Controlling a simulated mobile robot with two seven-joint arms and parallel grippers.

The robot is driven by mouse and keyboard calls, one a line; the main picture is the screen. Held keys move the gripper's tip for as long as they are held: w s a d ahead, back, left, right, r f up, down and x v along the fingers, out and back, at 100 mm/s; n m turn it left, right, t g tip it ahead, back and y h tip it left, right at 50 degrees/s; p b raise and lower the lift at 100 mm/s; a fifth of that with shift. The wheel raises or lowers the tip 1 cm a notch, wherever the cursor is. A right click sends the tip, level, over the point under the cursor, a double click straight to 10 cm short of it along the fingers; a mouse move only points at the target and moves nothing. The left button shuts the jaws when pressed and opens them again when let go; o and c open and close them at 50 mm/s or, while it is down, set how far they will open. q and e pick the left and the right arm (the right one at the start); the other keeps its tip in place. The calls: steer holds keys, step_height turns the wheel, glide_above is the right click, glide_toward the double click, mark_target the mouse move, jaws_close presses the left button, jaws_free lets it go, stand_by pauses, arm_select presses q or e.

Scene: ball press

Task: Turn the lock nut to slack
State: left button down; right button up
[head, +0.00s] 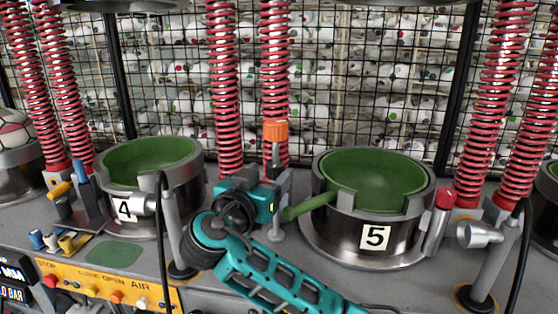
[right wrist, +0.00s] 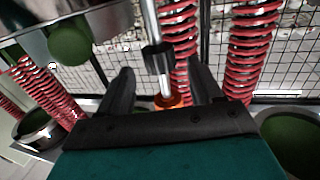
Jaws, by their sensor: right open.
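A dark collar (right wrist: 157,58), which looks like the lock nut, sits on a thin upright metal rod (right wrist: 149,18) in the right wrist view. An orange cap (head: 275,131) tops this post in the head view; it also shows in the right wrist view (right wrist: 170,102). My right gripper (head: 272,188) is at the post, left of press 5. In the right wrist view its two dark fingers (right wrist: 160,75) are apart, one on each side of the rod, with the collar near the tips. I see no contact. In the head view the gripper partly hides the post. My left gripper is out of view.
Press 5 (head: 330,222) stands right of the post, with a green lever (head: 308,206) sticking out toward it. Press 4 (head: 187,187) is to the left. A bent post with a black hose (head: 166,215) stands left of my gripper.

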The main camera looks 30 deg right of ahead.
mark_target(274, 169)
steer(key=x, duration=0.6)
steer(key=shift+p, duration=0.35)
steer(key=shift+c, duration=0.3)
steer(key=c, duration=0.9)
